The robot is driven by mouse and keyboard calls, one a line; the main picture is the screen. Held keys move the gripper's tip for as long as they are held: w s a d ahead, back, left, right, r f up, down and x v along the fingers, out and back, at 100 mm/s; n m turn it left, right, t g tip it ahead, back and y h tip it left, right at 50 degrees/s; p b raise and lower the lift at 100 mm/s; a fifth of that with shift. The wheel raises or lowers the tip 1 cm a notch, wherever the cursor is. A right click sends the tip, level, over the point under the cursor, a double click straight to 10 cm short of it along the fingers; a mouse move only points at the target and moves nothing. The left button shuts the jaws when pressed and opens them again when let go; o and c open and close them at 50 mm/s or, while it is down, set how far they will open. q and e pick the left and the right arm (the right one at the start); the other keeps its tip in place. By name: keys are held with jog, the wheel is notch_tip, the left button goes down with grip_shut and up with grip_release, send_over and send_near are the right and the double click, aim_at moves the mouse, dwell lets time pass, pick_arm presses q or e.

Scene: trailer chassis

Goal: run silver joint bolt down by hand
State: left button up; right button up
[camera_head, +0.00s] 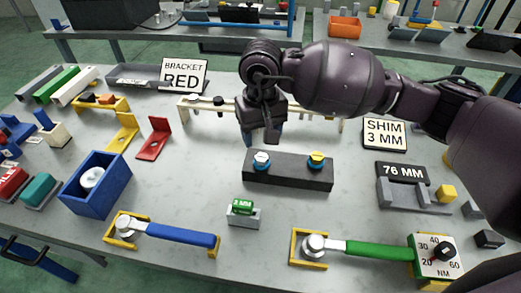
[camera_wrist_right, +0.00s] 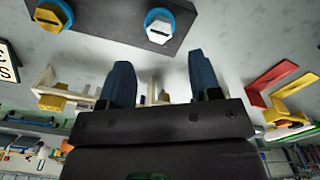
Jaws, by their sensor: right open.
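The silver joint bolt (camera_head: 261,159) stands on a blue ring at the left end of a dark block (camera_head: 288,180). A gold bolt (camera_head: 316,159) stands on a blue ring at the right end. My right gripper (camera_head: 262,138) is just behind the block, near the silver bolt, pointing down. In the right wrist view its two blue fingers (camera_wrist_right: 162,80) are apart with nothing between them. That view shows the silver bolt (camera_wrist_right: 158,26) with a dark slot across its head, beyond the fingertips and apart from them. My left gripper is not in view.
In front lie a blue-handled wrench (camera_head: 178,236), a green-handled wrench (camera_head: 375,250) and a green 3 MM piece (camera_head: 242,207). A blue box (camera_head: 97,203) stands left. A pale rail (camera_head: 197,107) lies behind the block. A grey 76 MM stand (camera_head: 402,194) is at right.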

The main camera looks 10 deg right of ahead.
aim_at(261, 155)
notch_tip(261, 155, down, 5)
jog(key=shift+f, duration=0.65)
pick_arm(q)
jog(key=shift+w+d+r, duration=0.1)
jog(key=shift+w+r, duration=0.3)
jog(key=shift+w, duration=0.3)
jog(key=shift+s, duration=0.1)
pick_arm(e)
jog(key=shift+c, duration=0.3)
jog(key=c, duration=0.9)
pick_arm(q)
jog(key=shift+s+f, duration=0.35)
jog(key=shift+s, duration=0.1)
pick_arm(e)
jog(key=shift+o, duration=0.2)
jog(key=shift+m, duration=0.3)
